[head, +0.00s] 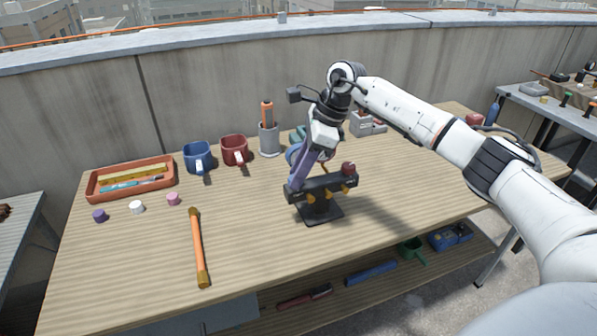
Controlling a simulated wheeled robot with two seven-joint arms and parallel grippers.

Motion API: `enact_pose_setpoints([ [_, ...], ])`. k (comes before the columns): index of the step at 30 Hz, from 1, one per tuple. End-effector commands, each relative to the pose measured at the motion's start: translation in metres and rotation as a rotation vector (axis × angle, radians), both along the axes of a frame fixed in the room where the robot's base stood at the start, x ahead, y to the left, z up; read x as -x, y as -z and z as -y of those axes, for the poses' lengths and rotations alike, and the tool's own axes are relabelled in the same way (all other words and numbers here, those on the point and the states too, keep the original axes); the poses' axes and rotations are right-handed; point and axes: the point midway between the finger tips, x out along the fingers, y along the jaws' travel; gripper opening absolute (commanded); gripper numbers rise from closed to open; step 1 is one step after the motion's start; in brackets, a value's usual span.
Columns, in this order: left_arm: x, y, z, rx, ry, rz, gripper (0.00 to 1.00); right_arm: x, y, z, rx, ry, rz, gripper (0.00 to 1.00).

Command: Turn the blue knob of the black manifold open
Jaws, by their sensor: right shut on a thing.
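The black manifold (327,186) stands on a dark base plate on the workbench, with yellow fittings along its front and a red knob (348,168) on top at its right end. My right gripper (295,184) reaches down from above and is shut at the manifold's left end. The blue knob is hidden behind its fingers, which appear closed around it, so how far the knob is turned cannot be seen. My left gripper is not in view.
An orange-handled tool (198,247) lies left of the manifold. A terracotta tray (130,178), a blue mug (198,157), a red mug (234,150) and a grey holder (269,139) stand toward the back. The bench front before the manifold is clear.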

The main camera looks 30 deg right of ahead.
Motion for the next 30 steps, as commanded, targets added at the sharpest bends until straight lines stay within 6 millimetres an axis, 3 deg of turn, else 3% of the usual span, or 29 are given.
enact_pose_setpoints([
  [12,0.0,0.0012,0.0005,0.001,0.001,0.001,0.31,-0.0029,-0.0014,0.0013,0.001,-0.271,0.003,0.04],
  [30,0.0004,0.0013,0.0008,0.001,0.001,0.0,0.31,-0.003,-0.0012,0.0011,0.002,-0.351,0.004,0.04],
])
